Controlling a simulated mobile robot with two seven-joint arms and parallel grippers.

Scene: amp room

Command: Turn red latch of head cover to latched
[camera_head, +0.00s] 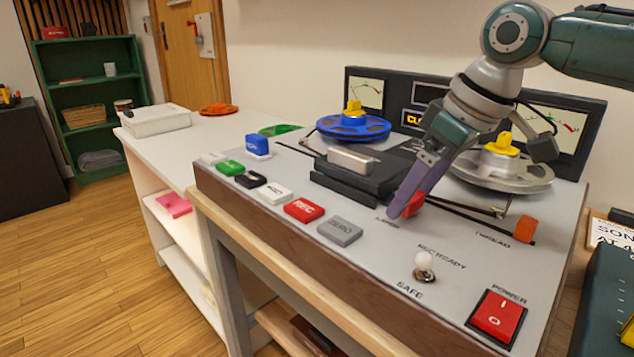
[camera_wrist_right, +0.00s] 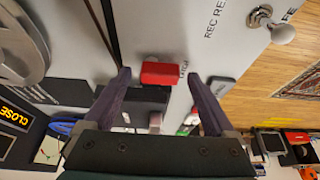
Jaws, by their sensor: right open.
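The red latch (camera_head: 416,202) sits at the right end of the dark head cover (camera_head: 365,179) on the tape deck's grey top, partly hidden by my right gripper (camera_head: 404,206). The head cover has a metallic block on top. In the right wrist view the red latch (camera_wrist_right: 163,73) lies between the two spread purple fingertips of my right gripper (camera_wrist_right: 158,77), nearer the left one. A gap shows on its right side; whether the left fingertip touches it I cannot tell. I cannot read the latch's set position. My left gripper is not in view.
A blue reel (camera_head: 352,127) and a metal reel (camera_head: 500,170) stand behind the cover. A row of keys, a white-tipped toggle (camera_head: 424,262) and a red power switch (camera_head: 497,316) lie in front. An orange block (camera_head: 525,230) is to the right.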

